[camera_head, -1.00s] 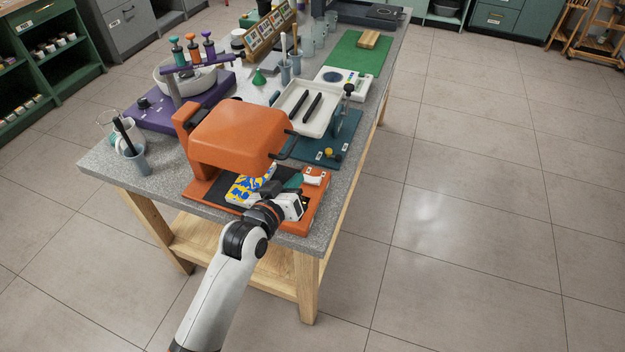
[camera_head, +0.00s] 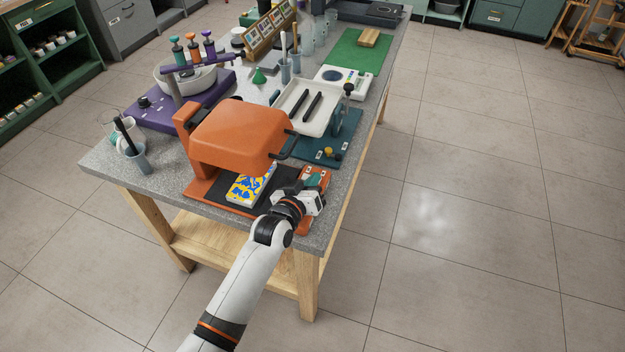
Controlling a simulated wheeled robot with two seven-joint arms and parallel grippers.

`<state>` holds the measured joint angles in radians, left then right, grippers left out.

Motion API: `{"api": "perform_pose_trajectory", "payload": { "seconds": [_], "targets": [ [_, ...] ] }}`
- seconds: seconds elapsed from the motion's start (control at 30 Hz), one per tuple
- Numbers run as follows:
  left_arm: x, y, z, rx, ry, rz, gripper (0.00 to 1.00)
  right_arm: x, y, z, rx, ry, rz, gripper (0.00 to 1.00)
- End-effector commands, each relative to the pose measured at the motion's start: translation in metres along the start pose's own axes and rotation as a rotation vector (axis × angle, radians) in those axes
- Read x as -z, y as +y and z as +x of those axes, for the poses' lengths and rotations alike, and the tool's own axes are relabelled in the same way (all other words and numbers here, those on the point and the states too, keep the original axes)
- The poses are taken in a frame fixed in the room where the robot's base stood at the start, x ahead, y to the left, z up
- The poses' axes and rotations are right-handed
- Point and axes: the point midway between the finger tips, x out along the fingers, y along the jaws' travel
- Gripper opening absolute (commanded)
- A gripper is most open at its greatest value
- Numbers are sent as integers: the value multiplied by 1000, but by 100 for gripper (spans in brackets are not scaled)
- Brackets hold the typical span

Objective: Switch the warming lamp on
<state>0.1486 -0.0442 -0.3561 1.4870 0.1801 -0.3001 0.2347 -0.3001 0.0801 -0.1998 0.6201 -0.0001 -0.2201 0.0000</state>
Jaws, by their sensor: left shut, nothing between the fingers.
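An orange machine with a rounded hood (camera_head: 238,136) stands at the table's near end; no thing is clearly marked as the warming lamp. Under the hood, a blue, yellow and white patterned piece (camera_head: 250,186) lies on a dark plate on the orange base (camera_head: 203,189). Small pale labels show at the base's right end; any switch there is too small or hidden to tell. My left gripper (camera_head: 313,183) is over that right end, shut and empty, with teal showing at its fingers. It covers part of the base, and I cannot tell whether it touches. My right gripper is not in view.
Behind stands a teal base (camera_head: 331,150) with a white tray (camera_head: 294,118) and small yellow and dark knobs. A purple stand (camera_head: 168,112) and a cup with dark tools (camera_head: 136,160) are at left. Open floor lies right of the table (camera_head: 338,205).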

Motion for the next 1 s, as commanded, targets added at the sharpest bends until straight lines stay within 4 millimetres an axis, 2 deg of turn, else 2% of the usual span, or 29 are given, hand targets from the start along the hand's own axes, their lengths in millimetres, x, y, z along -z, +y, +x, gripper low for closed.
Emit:
{"api": "perform_pose_trajectory", "payload": {
  "seconds": [0.17, 0.43, 0.57, 0.73, 0.8, 1.0],
  "targets": [
    [9, -2, 2, -29, 1, 110, 0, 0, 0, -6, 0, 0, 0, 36],
    [5, -2, 2, -27, 0, 105, 0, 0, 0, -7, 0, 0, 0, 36],
    [-9, -6, 1, -28, -1, 106, 0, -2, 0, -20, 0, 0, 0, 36],
    [-43, -14, 0, -30, -2, 108, 0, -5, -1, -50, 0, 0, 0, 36],
    [-29, -10, -15, -31, 1, 106, 0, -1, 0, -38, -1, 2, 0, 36],
    [-29, -14, -56, -30, 0, 106, 0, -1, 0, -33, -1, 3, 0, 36]
  ]
}}
